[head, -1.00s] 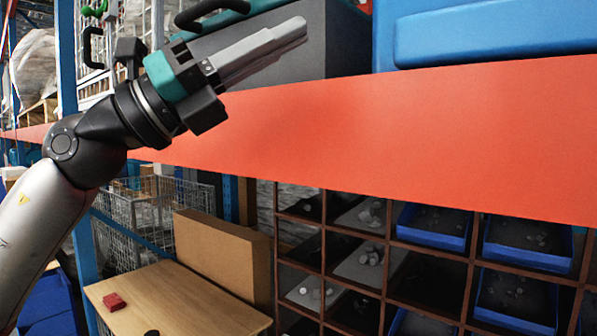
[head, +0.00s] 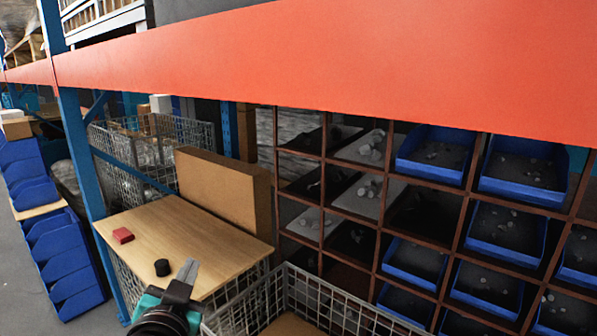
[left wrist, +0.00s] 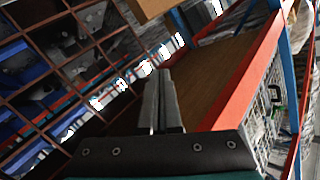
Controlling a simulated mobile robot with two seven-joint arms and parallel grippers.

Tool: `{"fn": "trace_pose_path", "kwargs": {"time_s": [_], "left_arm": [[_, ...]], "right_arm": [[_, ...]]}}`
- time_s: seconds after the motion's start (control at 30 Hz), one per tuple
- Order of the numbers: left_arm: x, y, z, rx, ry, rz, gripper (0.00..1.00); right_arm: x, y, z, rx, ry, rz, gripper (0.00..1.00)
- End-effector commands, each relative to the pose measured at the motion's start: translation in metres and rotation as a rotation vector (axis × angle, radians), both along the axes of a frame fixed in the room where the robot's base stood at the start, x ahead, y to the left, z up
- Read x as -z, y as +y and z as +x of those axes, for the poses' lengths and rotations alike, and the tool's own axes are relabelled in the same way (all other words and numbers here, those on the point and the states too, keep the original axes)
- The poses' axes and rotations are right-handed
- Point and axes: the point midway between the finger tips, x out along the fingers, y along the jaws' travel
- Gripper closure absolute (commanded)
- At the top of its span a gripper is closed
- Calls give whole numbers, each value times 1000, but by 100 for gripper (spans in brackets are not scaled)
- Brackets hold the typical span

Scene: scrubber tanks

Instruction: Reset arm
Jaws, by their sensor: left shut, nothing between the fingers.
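My left gripper (head: 187,272) is low in the head view, in front of the near edge of a wooden board (head: 185,235). Its fingers are together and hold nothing. In the left wrist view the shut fingers (left wrist: 162,85) point up the picture toward a dark gap beside an orange-red beam (left wrist: 245,85). My right gripper is in neither view.
A red shelf beam (head: 330,55) crosses the upper head view. A red block (head: 123,235) and a black cylinder (head: 162,267) lie on the board beside a cardboard box (head: 225,185). A wire basket (head: 340,306) stands at the front; a compartment rack with blue bins (head: 435,152) stands at right.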

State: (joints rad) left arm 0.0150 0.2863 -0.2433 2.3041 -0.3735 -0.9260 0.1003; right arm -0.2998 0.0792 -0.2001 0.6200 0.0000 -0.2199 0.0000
Motion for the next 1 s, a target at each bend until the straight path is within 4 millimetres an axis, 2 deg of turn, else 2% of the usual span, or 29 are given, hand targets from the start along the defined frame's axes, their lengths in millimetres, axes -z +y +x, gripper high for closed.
{"fn": "trace_pose_path", "kwargs": {"time_s": [0.03,0.1,0.2,0.3,0.4,0.6,0.87,1.0], "left_arm": [[36,2,-18,-17,119,-42,100],[81,3,-44,-39,278,-93,100],[135,2,-90,-65,497,-156,100],[175,-2,-136,-81,686,-207,100],[203,-7,-180,-91,849,-247,100],[237,-19,-264,-98,1133,-313,100],[311,-21,-252,-101,1162,-305,100],[360,-22,-252,-103,1181,-302,100]], "right_arm": [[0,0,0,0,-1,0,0],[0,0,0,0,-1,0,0],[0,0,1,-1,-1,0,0],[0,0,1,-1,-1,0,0],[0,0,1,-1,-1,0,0],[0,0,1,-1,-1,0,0],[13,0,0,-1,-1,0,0],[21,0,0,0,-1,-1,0]]}}
